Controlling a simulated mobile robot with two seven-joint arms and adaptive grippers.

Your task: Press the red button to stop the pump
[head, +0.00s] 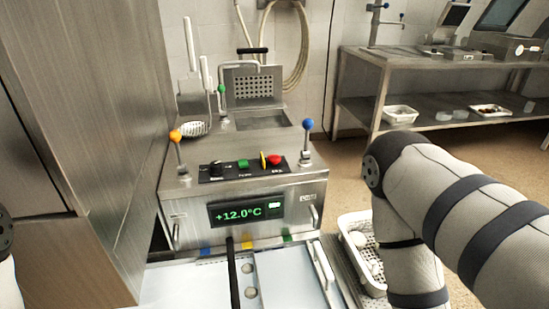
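The red button (276,160) sits at the right end of a black control strip on top of a steel machine (183,206). A thin yellow part (263,160) stands upright just left of it. A green button (243,164) and a black knob (216,169) are further left on the strip. The front display (245,212) reads +12.0°C in green. My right arm comes in from the right and bends down past the bottom edge, clear of the machine. Only a sliver of my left arm shows at the left edge. Neither gripper is in view.
An orange-knobbed lever (175,136) and a blue-knobbed lever (307,124) flank the strip. A tall steel cabinet (85,100) stands close on the left. A white perforated basket (346,226) is at the lower right. Space above the buttons looks clear.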

